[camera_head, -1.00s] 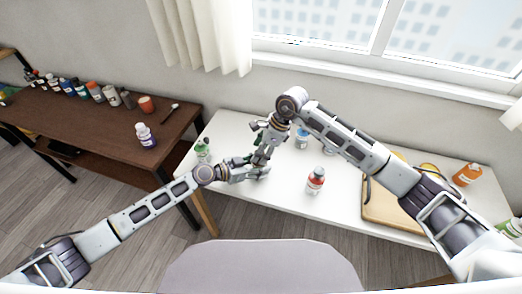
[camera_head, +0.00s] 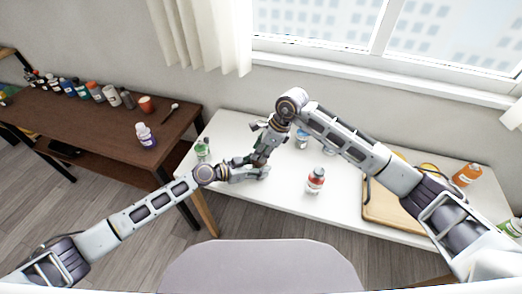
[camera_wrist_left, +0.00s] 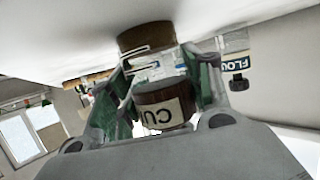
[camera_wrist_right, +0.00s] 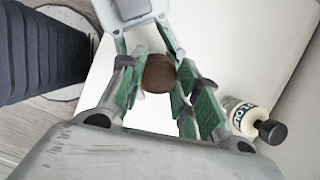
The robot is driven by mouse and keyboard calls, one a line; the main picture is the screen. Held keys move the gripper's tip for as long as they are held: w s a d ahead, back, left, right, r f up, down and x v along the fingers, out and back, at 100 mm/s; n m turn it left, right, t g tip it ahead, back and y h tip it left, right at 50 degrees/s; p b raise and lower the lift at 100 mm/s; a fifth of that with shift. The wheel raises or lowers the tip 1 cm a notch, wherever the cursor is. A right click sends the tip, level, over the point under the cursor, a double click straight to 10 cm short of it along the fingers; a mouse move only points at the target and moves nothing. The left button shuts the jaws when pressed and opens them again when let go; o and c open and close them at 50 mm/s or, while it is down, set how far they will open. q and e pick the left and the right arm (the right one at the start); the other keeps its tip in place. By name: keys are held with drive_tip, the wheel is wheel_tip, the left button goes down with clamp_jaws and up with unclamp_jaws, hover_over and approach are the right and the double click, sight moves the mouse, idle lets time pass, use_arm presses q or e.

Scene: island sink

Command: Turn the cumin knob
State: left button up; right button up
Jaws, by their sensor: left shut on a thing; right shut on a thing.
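The cumin container shows in the left wrist view as a brown part with a partly visible "CU" label (camera_wrist_left: 160,108), a clear middle and another brown end (camera_wrist_left: 145,38). My left gripper (camera_wrist_left: 155,85) is shut around its middle. In the right wrist view a round brown knob (camera_wrist_right: 158,73) sits between the green pads of my right gripper (camera_wrist_right: 157,80), which is shut on it. In the head view my left gripper (camera_head: 258,172) and right gripper (camera_head: 261,156) meet over the white table, largely hiding the container.
On the white table (camera_head: 285,205) stand a red-labelled bottle (camera_head: 315,181), a green bottle (camera_head: 203,149), a blue-labelled jar (camera_head: 302,140) and a cutting board (camera_head: 385,212). A dark-capped labelled jar (camera_wrist_right: 248,118) stands near my right gripper. A brown table (camera_head: 100,125) holds several bottles.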

drive_tip(key=shift+m, duration=0.4)
drive_tip(key=shift+m+t+h, duration=0.3)
drive_tip(key=shift+m+t, duration=0.5)
drive_tip(key=shift+m, duration=1)
drive_tip(key=shift+m, duration=0.3)
drive_tip(key=o, duration=1)
drive_tip(key=shift+s, duration=0.1)
drive_tip(key=shift+o, duration=0.2)
drive_tip(key=shift+r, duration=0.1)
drive_tip(key=v, duration=1.1)
drive_tip(key=shift+s+r, duration=0.15)
drive_tip(key=shift+r, duration=0.2)
drive_tip(key=shift+d, duration=0.1)
